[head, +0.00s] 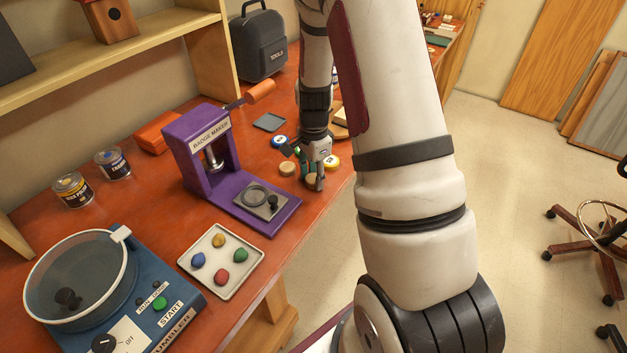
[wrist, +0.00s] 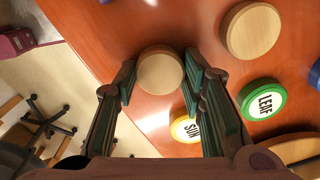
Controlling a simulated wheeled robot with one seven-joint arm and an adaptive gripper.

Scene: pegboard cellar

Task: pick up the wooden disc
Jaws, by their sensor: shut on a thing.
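A round pale wooden disc (wrist: 160,72) sits between the two dark green finger pads of my gripper (wrist: 160,74) in the wrist view. The pads are closed on its sides. In the head view my gripper (head: 310,172) is low over the red-brown workbench near its right edge, and its fingers partly hide the held disc. A second plain wooden disc (wrist: 250,31) lies apart on the bench to the right in the wrist view; it also shows left of my gripper in the head view (head: 287,169). I cannot tell whether the held disc is clear of the bench.
A yellow SUN badge (wrist: 185,127) and a green LEAF badge (wrist: 263,98) lie near my right finger in the wrist view. A blue badge (head: 279,141), a purple badge maker (head: 195,165) and a tray of coloured stones (head: 222,287) stand on the bench (head: 150,205).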

